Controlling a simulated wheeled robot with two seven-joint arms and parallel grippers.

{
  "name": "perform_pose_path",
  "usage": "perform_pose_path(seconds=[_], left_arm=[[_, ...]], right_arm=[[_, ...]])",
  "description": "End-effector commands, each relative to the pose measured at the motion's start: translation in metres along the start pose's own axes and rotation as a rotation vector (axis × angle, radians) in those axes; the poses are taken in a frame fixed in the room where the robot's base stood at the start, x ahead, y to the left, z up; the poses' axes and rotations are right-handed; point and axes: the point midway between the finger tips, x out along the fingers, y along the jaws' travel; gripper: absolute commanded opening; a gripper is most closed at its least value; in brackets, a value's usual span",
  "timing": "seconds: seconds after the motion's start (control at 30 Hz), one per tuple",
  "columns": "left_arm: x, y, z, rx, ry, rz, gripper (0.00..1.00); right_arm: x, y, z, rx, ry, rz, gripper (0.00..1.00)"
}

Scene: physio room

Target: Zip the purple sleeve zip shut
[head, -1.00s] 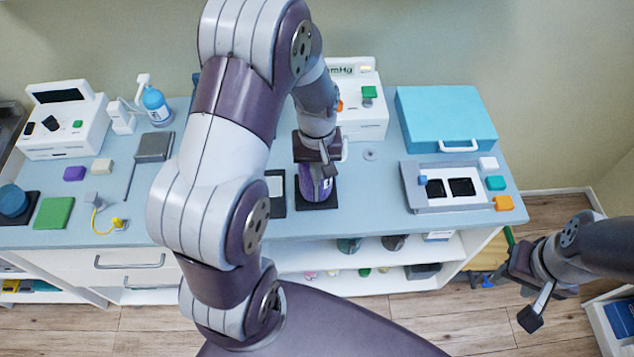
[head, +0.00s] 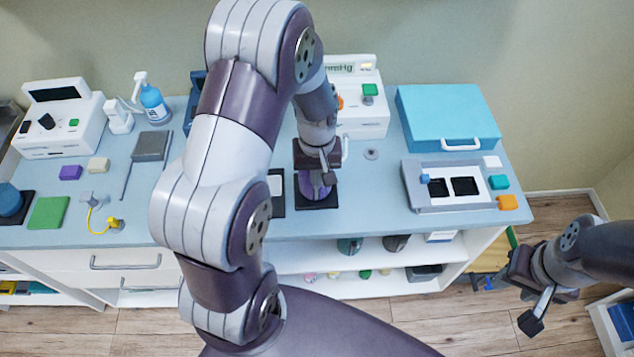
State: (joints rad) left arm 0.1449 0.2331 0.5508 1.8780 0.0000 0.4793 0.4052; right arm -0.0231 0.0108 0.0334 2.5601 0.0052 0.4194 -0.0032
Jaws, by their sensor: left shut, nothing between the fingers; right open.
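The purple sleeve (head: 306,189) sits on a dark base plate (head: 321,205) on the bench, mostly hidden behind my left gripper. Its zip and pull cannot be made out. My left gripper (head: 322,190) points down in front of the sleeve and overlaps it in the picture. It is shut with nothing held; whether it touches the sleeve I cannot tell. My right gripper (head: 535,310) is open and empty, out over the floor at the right, away from the bench.
A grey panel with two dark windows (head: 418,205) and a turquoise case (head: 445,112) stand at the right. A white gauge box (head: 365,120) is behind the sleeve. A white device (head: 58,140) and a blue bottle (head: 155,103) are at the left. Clear bench lies right of the sleeve.

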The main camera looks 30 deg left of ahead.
Motion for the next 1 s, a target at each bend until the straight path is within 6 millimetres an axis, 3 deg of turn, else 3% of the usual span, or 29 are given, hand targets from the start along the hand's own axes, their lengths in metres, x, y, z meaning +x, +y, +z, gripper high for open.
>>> perform_pose_path(seconds=[0.6, 1.0], left_arm=[[-0.021, 0.0, 0.041, 0.001, -0.001, 0.0, 0.0], [-0.021, 0.0, 0.045, 0.0, 0.0, 0.0, 0.0]], right_arm=[[-0.025, 0.0, -0.003, 0.0, 0.0, 0.0, 0.43], [-0.025, 0.0, -0.003, 0.0, 0.0, 0.0, 0.43]])
